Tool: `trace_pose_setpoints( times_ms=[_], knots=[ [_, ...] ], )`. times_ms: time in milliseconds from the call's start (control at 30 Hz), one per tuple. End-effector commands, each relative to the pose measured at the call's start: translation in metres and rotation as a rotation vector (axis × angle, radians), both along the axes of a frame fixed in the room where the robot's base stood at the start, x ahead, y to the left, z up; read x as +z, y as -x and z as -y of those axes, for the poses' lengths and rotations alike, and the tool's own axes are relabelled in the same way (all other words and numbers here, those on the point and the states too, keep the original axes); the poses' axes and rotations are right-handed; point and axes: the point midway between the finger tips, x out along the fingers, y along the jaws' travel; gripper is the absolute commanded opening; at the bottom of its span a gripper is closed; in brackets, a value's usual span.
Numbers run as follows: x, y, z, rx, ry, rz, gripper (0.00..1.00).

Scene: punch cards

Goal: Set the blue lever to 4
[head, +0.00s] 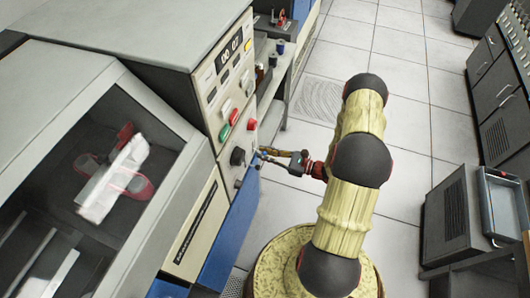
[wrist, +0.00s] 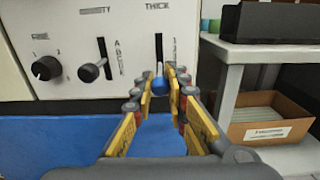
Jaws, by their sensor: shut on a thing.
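The blue lever's round knob (wrist: 159,85) shows in the wrist view between my fingertips, at the low end of the vertical slot marked THICK. Numbers run down the right side of the slot; 1, 2 and 3 can be made out, and the lower part is hidden by my finger. My gripper (wrist: 160,82) is shut on the knob, one yellow finger on each side. In the head view my gripper (head: 268,155) reaches the front of the machine's control panel, where the lever is too small to make out clearly.
Left of the slot are a dark lever (wrist: 92,71) beside letters and a black dial (wrist: 45,68). A grey shelf stand (wrist: 225,75) with a cardboard box (wrist: 268,118) stands close on the right. In the head view, open floor (head: 420,110) lies behind my arm.

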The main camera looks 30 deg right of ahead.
Motion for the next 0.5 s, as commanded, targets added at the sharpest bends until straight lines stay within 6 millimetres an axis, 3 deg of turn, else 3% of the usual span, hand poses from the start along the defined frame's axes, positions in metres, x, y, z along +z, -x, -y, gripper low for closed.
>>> trace_pose_setpoints(
  times_ms=[100, 133, 500],
  knots=[
    [-0.0005, 0.0002, 0.0008, -0.002, 0.002, -0.002, 0.00],
    [-0.0004, 0.0002, 0.0008, -0.002, 0.001, -0.002, 0.16],
    [0.0006, 0.0002, 0.0004, -0.001, 0.000, 0.000, 0.33]
  ],
)
